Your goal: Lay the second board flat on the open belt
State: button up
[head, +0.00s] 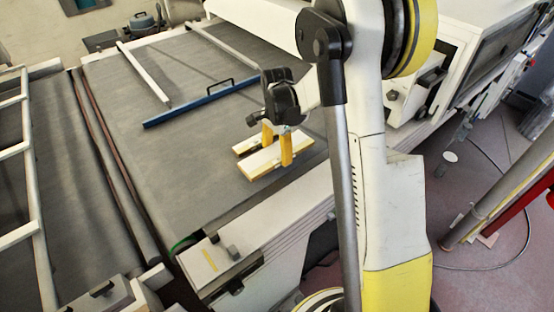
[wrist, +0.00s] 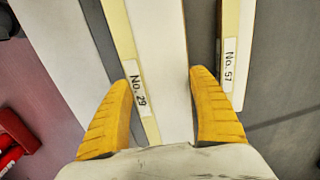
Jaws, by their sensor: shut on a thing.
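My gripper (head: 278,148) has two yellow fingers closed on a white board (head: 268,166) with a yellow edge. In the wrist view this board (wrist: 160,60) runs between the fingers (wrist: 160,112) and carries a label reading No. 29. It looks flat, low over the grey belt (head: 170,150) near its right edge; I cannot tell if it touches. A second white board (head: 242,148), partly hidden behind the fingers, lies on the belt just beyond. In the wrist view the board labelled No. 57 (wrist: 232,45) lies to the right, with a strip of belt between the two.
A blue bar (head: 200,104) with a black handle lies across the belt farther back. Pale rails (head: 143,72) stand beyond it. A white machine housing (head: 415,90) is at the right. The belt is clear to the left and front. A ladder-like frame (head: 30,180) is far left.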

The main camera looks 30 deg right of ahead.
aim_at(277, 158)
jog(key=shift+f+b, duration=0.3)
jog(key=shift+f, duration=1.1)
jog(key=shift+f, duration=0.2)
jog(key=o, duration=1.3)
jog(key=shift+c, duration=0.2)
